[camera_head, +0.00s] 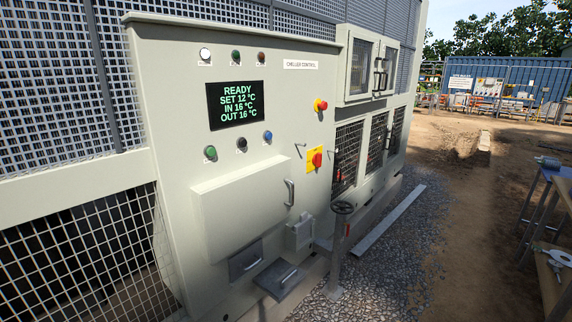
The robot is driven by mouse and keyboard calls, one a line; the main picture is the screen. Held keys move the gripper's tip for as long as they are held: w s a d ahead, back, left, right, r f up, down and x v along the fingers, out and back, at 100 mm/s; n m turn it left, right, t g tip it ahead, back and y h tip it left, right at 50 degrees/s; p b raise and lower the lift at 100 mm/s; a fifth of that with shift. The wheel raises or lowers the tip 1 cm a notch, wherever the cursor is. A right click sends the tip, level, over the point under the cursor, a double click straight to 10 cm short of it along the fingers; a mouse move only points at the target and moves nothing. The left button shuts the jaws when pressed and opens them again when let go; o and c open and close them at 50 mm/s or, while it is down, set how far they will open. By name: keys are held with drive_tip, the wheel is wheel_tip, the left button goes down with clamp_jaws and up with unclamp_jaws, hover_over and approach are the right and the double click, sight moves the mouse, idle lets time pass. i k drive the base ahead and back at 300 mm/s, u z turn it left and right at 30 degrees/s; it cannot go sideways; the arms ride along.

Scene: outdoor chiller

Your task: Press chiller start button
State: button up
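The pale grey-green chiller control panel (175,110) stands in the left half of the view, labelled "CHILLER CONTROL". A round green button (210,152) sits at the left of a row below the display. A black control (242,144) and a blue button (268,136) sit to its right. The small labels by them are too small to read. The display (235,104) reads READY, SET 12 °C, IN 16 °C, OUT 16 °C. Above it are three lamps: white (205,54), dark green (236,55) and dull red (261,57). My gripper is not in view.
A red emergency-stop knob (321,105) and a red rotary switch on yellow (316,159) are right of the buttons. A box cover with a handle (240,207) juts out below them. A handwheel on a post (342,208) stands in front. Gravel and dirt lie open to the right; a workbench (555,270) stands far right.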

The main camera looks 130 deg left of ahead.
sight(210, 151)
drive_tip(key=u, duration=0.25)
drive_tip(key=k, duration=0.2)
drive_tip(key=u, duration=4.15)
